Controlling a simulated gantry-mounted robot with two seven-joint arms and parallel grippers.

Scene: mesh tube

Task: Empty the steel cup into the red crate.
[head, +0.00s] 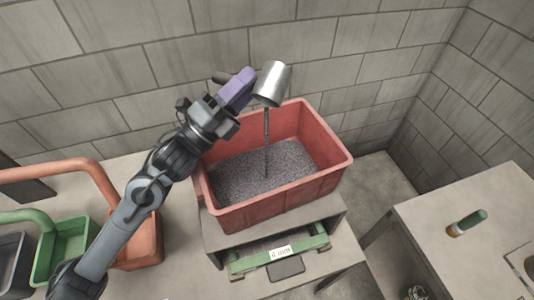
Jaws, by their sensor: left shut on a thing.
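The steel cup (272,83) is tipped over, high above the back part of the red crate (322,180). A thin dark stream (267,140) runs from its lip down into the crate. Grey granular material (262,175) covers the crate's floor. My left gripper (252,88) is shut on the cup, at the cup's left side; its fingertips are partly hidden. The inside of the cup is hidden. My right gripper is not in view.
The crate stands on a bench unit with a green frame (320,240) and a labelled front. Orange (148,248) and green (62,252) containers sit at left. Block walls (345,60) rise close behind.

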